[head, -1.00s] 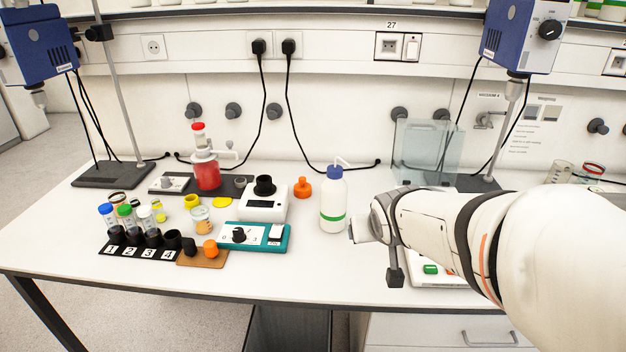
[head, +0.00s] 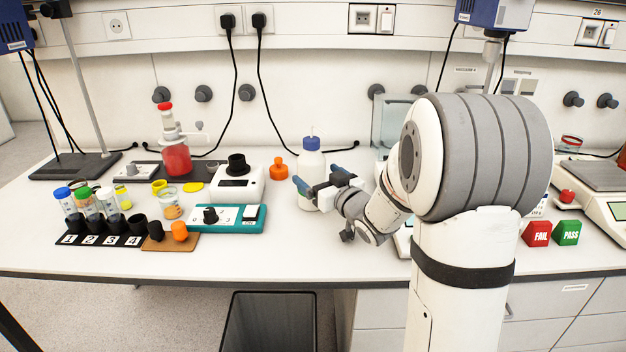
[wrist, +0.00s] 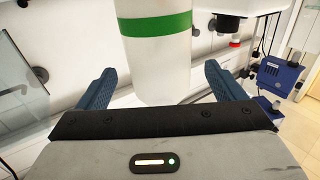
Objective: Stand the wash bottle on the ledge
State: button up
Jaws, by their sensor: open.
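The wash bottle (head: 311,163), white with a blue cap and a thin spout, stands upright on the bench. My gripper (head: 323,181) is open at its front right, with blue fingertips apart at the bottle's lower body. In the wrist view the bottle (wrist: 152,55), with its green band, shows between the two open fingers (wrist: 157,88); I cannot tell whether either touches it. The bottle's lower front is partly hidden by my gripper in the head view. A wall ledge (head: 160,62) runs behind the bench below the sockets; I cannot tell if it is the ledge meant.
A teal-edged device (head: 215,218) lies nearer the front. A clear glass screen (head: 388,125) stands behind my arm. The bench front below the bottle is clear.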

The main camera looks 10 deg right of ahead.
jog(key=x, duration=0.5)
jog(key=shift+w+a, duration=0.1)
jog(key=shift+w, duration=0.2)
jog(key=c, duration=1.3)
jog(key=shift+r, duration=0.15)
jog(key=shift+c, duration=0.9)
